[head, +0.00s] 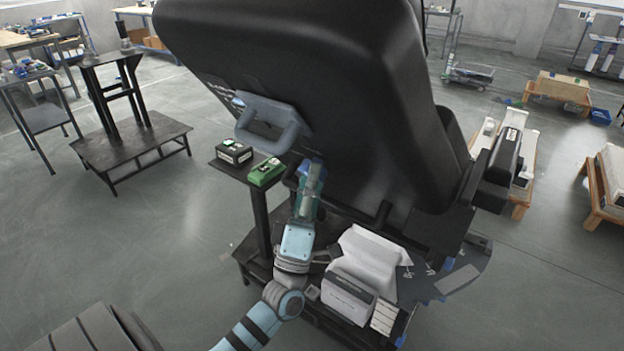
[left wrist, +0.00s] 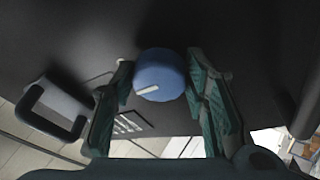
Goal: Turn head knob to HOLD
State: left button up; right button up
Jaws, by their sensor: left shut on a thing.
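The head knob (left wrist: 160,72) is a round blue knob on the dark panel, with a white pointer mark towards its lower left in the left wrist view. My left gripper (head: 311,172) reaches up to the underside of the big black seat-like body (head: 290,60) and is shut on the knob, one green finger on each side. In the head view the gripper mostly hides the knob. White lettering (left wrist: 128,124) lies below the knob in the left wrist view, too small to read. My right gripper is not in view.
A grey-blue handle (head: 268,122) sits left of my gripper on the black body. A small shelf holds a black box (head: 234,152) and a green box (head: 266,172) close to my gripper. A white box (head: 349,298) stands low beside my forearm.

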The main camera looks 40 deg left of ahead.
pick_arm(q)
jog(key=shift+f, duration=0.1)
jog(key=o, duration=1.1)
jog(key=shift+o, duration=0.2)
jog(key=v, duration=1.2)
